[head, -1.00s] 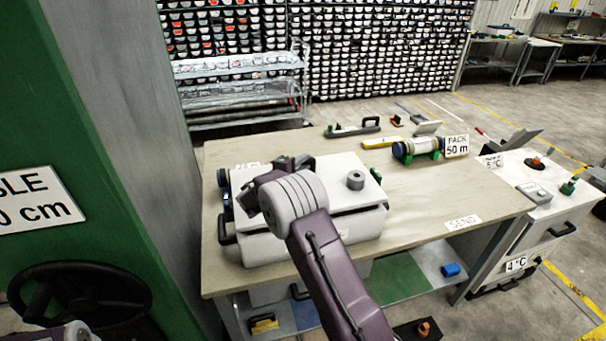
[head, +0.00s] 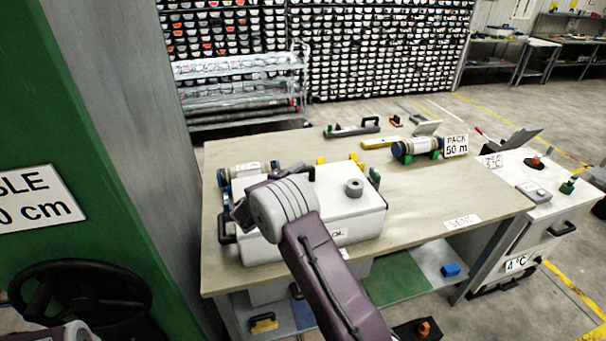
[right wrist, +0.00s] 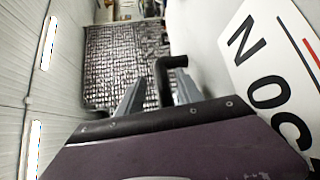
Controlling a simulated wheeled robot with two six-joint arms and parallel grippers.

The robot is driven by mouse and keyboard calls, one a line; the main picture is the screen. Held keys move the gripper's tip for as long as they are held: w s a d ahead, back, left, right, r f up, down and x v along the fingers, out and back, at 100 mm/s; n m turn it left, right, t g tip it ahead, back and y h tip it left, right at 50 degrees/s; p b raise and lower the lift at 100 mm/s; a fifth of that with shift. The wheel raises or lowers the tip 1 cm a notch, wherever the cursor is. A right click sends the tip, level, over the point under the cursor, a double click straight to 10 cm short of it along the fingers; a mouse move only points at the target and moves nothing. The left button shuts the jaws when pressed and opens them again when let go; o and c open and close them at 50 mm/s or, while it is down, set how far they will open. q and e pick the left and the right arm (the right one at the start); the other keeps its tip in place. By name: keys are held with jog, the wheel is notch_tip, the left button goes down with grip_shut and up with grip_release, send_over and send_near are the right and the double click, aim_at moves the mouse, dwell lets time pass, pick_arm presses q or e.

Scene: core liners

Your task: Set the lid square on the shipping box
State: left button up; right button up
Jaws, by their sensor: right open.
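The white shipping box (head: 312,246) stands on the near left of the bench. The white lid (head: 335,198) lies on it, with no clear gap along the visible front and right edges. The lid's left part is hidden behind my right arm. A grey round knob (head: 354,187) sits on the lid. A black handle (head: 311,173) rises from it and also shows in the right wrist view (right wrist: 163,82). My right gripper (right wrist: 158,88) is open, its fingers on either side of the handle. In the head view its fingertips are mostly hidden by my wrist.
A capped core liner (head: 247,170) lies behind the box and another (head: 412,149) by the PACK sign (head: 456,145). Yellow clips (head: 353,157) show behind the lid. The bench (head: 420,200) is clear right of the box. A green column (head: 80,150) stands at left.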

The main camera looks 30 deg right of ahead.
jog(key=b+v, duration=0.1)
jog(key=v, duration=0.8)
jog(key=shift+s+a+r, duration=0.1)
jog(key=shift+s+a, duration=0.1)
jog(key=s+d+r+m+g, duration=0.3)
jog(key=s+d+r, duration=0.2)
jog(key=d, duration=0.2)
jog(key=s+f+m+g+y, duration=0.35)
jog(key=s+f, duration=0.45)
jog(key=s, duration=0.5)
jog(key=s+a+f+m+g+y, duration=0.1)
jog(key=s+a+f+g+y, duration=0.1)
jog(key=s+a+f+y, duration=0.6)
jog(key=a+f+t+y, duration=0.1)
jog(key=a+f+y, duration=0.1)
jog(key=a, duration=0.6)
jog(key=shift+s+a+f+y, duration=0.25)
jog(key=shift+s+f+y, duration=0.05)
jog(key=shift+y, duration=0.15)
